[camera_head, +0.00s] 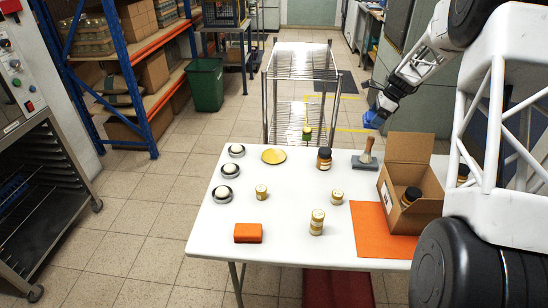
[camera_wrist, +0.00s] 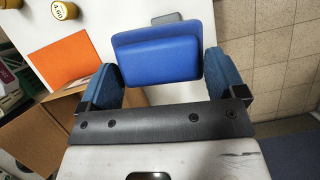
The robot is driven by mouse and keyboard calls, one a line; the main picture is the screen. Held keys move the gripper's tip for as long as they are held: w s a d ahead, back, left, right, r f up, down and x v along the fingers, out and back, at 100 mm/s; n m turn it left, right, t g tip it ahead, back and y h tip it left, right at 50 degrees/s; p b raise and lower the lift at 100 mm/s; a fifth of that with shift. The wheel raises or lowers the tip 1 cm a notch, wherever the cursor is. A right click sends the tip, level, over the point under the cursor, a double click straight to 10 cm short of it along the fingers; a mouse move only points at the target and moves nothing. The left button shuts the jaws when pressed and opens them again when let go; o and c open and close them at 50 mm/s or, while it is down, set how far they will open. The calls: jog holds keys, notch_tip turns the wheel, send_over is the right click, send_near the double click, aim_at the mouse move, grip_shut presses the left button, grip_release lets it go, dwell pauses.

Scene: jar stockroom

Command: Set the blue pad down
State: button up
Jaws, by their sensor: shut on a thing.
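The blue pad (camera_wrist: 160,55) is a rounded blue block held between the two blue-lined fingers of my gripper (camera_wrist: 163,80) in the wrist view. In the head view the pad (camera_head: 372,119) shows as a small blue patch at the end of my gripper (camera_head: 380,108), up in the air near the back right of the white table (camera_head: 280,222). It looks clear of the table, though its exact height is hard to judge. The far sides of the pad are hidden.
On the table, a wooden-handled stamp on a grey block (camera_head: 364,163) stands beside an open cardboard box (camera_head: 410,148). An orange mat (camera_head: 373,235), an orange block (camera_head: 248,233) and several jars lie around. A wire cart (camera_head: 300,75) stands behind.

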jog(key=s+a, duration=0.4)
jog(key=a, duration=0.7)
jog(key=s+a+n, duration=0.1)
jog(key=s+a, duration=0.4)
jog(key=a, duration=0.6)
jog(key=s+a, duration=0.4)
jog(key=a, duration=0.7)
notch_tip(320, 180, down, 14)
jog(key=shift+f+g, duration=0.2)
jog(key=shift+g, duration=0.1)
jog(key=shift+w+a, duration=0.1)
jog(key=w+a, duration=0.1)
jog(key=w, duration=0.4)
jog(key=w+a+f, duration=0.1)
jog(key=w, duration=0.4)
jog(key=w+a, duration=0.2)
jog(key=w, duration=0.3)
jog(key=shift+w+a+f, duration=0.1)
jog(key=shift+w+f, duration=0.05)
jog(key=shift+f, duration=0.1)
jog(key=shift+f, duration=1.75)
jog(key=shift+f, duration=0.35)
